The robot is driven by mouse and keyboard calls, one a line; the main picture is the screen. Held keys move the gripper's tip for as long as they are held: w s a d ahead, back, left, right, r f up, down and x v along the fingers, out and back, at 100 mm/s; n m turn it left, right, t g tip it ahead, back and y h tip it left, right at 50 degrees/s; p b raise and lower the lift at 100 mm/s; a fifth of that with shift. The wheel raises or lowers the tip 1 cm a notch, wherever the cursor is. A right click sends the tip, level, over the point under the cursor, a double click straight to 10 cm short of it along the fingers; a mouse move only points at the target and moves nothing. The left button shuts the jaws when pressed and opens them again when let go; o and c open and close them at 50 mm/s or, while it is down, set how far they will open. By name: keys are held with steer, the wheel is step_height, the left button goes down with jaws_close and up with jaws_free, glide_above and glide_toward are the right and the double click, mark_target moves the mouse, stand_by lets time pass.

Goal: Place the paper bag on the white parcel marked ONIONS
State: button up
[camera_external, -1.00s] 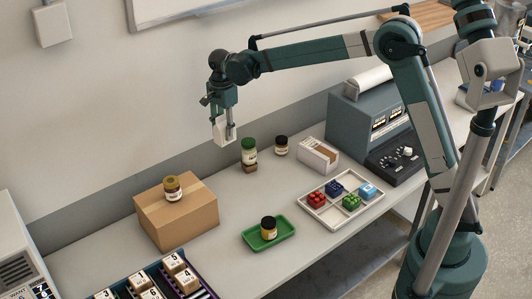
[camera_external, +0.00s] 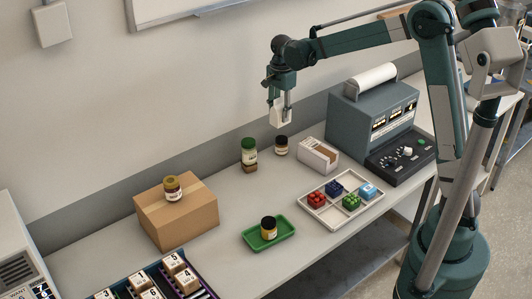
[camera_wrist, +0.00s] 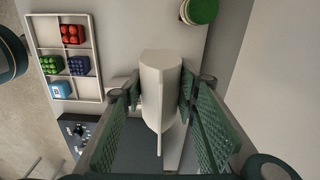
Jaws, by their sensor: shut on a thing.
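My gripper (camera_external: 281,108) is shut on a pale, off-white thing that looks like the paper bag (camera_external: 277,119). It hangs upright in the air in front of the wall, over the back of the bench. In the wrist view the bag (camera_wrist: 160,80) sits between the two green ribbed finger pads. A white box with a brown strip on top (camera_external: 314,160) stands on the bench, lower and to the right of my gripper. It may be the white parcel, but no ONIONS marking can be read. In the wrist view the held bag and fingers hide most of what lies below.
A dark-lidded jar (camera_external: 281,146) and a green-lidded jar (camera_external: 249,151) stand left of the white box. A white tray of coloured blocks (camera_external: 333,220) lies in front, and a grey machine (camera_external: 365,115) stands right. A cardboard box (camera_external: 185,225) and green tray (camera_external: 285,230) are left.

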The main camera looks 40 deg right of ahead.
steer(key=s+d+p, duration=0.1)
steer(key=s+d, duration=0.3)
steer(key=d, duration=0.4)
steer(key=s+d+p, duration=0.1)
steer(key=s+d, duration=0.3)
steer(key=d, duration=0.4)
glide_above(318, 148)
steer(key=shift+d+f, duration=0.1)
steer(key=shift+f, duration=2.5)
steer(key=shift+f, duration=2.9)
steer(key=shift+f, duration=2.1)
steer(key=shift+f, duration=0.15)
